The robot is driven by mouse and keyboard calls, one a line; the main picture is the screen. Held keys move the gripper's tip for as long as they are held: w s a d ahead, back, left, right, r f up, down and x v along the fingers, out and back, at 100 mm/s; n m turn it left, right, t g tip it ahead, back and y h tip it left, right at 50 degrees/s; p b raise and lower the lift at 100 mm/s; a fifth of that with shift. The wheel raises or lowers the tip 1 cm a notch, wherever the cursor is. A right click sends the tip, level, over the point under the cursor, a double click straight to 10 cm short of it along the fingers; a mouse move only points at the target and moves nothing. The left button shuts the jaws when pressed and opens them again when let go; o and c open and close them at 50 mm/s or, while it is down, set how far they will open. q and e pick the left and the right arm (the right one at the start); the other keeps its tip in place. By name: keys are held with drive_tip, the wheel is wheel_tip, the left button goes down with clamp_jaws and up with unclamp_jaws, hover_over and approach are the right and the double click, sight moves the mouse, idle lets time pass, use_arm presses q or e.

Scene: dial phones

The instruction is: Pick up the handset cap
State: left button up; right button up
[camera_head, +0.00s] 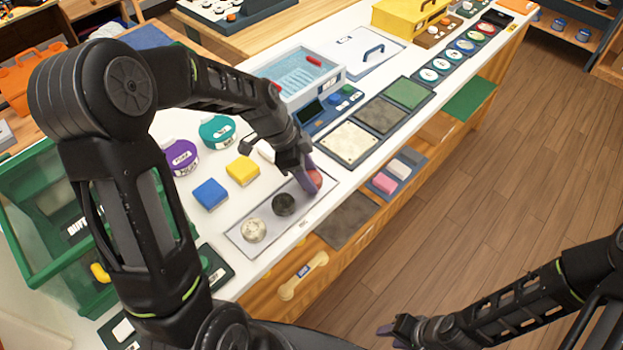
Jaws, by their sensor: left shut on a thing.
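A light grey rectangular tray (268,243) on the white counter bears a row of small round pieces: a pale speckled one (253,231), a black one (284,204) and a reddish one (316,178) at its right end. I cannot tell by a label which is the handset cap. My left gripper (312,178) is at the tray's right end, its purple fingers shut on the reddish round piece and partly hiding it. I cannot tell whether that piece still touches the tray. My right gripper (392,331) is low at the bottom, away from the counter, with nothing seen in it.
Blue (209,194) and yellow (243,170) blocks and purple (180,156) and teal (217,131) round containers stand behind the tray. A green crate (40,255) is at left. Textured square pads (348,143) lie to the right. Open floor (480,200) lies beyond the counter.

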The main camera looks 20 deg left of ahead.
sight(316, 174)
use_arm(q)
drive_tip(key=shift+c, duration=1.3)
wheel_tip(316, 174, up, 10)
drive_tip(key=b, duration=0.1)
drive_tip(key=n, duration=0.2)
drive_tip(key=w+f+n+t+y, duration=0.1)
drive_tip(key=n, duration=0.1)
drive_tip(key=d+n, duration=0.1)
drive_tip(key=n, duration=0.1)
drive_tip(key=shift+w+f+t, duration=0.2)
drive_tip(key=shift+w+t, duration=0.1)
drive_tip(key=shift+t, duration=0.1)
drive_tip(key=shift+w+d+r+n+t+y, duration=0.15)
drive_tip(key=shift+w+d+n+y, duration=0.4)
drive_tip(key=shift+n, duration=0.6)
drive_tip(key=shift+w+d+n+t+y, duration=0.1)
drive_tip(key=shift+w+d+n+y, duration=0.35)
drive_tip(key=shift+n, duration=0.65)
drive_tip(key=shift+w+d+r+n+t+y, duration=0.15)
drive_tip(key=shift+w+d+n+y, duration=0.4)
drive_tip(key=shift+n, duration=0.6)
